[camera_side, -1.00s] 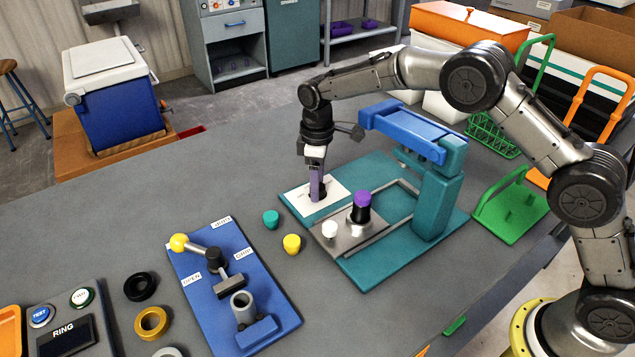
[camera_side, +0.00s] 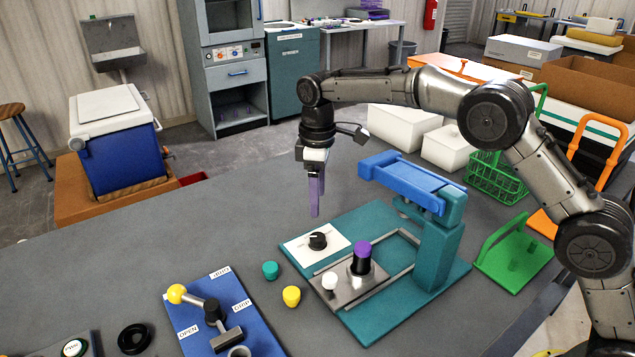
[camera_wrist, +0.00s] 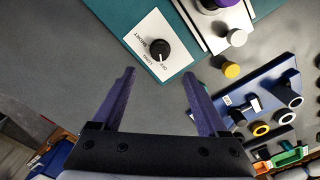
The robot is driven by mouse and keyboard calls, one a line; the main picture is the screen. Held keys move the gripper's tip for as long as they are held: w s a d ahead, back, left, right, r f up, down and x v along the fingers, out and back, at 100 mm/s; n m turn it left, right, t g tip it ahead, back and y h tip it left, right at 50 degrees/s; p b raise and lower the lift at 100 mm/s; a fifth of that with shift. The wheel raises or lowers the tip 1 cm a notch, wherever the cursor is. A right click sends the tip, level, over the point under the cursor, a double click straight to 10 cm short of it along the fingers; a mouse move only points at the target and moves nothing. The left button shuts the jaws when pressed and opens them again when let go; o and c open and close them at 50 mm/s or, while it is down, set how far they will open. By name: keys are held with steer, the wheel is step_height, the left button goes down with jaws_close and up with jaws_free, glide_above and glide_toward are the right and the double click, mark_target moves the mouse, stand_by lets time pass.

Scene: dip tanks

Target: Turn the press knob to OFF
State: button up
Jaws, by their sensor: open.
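The press knob (camera_side: 317,241) is small and black with a pale pointer line. It sits on a white label plate (camera_side: 301,251) at the back left corner of the teal press base (camera_side: 377,323). My gripper (camera_side: 316,213) has purple fingers that point down, above and apart from the knob. In the wrist view my gripper (camera_wrist: 159,73) is open with nothing between the fingers.
The press's blue arm (camera_side: 415,182) and teal column (camera_side: 438,235) stand right of the knob. A purple-topped black part (camera_side: 361,258) and a white button (camera_side: 330,281) are close by. Teal (camera_side: 270,270) and yellow (camera_side: 291,296) caps lie left. The table behind is clear.

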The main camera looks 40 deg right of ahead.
steer(key=shift+r, duration=1.45)
steer(key=s+d+r+t, duration=0.2)
steer(key=s+d+r, duration=0.1)
steer(key=r, duration=0.6)
steer(key=s+d+r+m+t, duration=0.2)
steer(key=s+d+r, duration=0.4)
steer(key=s+r, duration=0.45)
steer(key=s+d+f+m+t, duration=0.1)
steer(key=s+d+f+m, duration=0.1)
steer(key=s, duration=0.5)
steer(key=s+d+f+m, duration=0.1)
steer(key=s, duration=0.7)
steer(key=s+d+f+m, duration=0.1)
steer(key=s+f+m, duration=0.3)
steer(key=s+f, duration=0.4)
step_height(320, 180, down, 4)
steer(key=shift+s+f+t, duration=0.1)
steer(key=shift+s+t, duration=0.2)
steer(key=shift+s, duration=0.05)
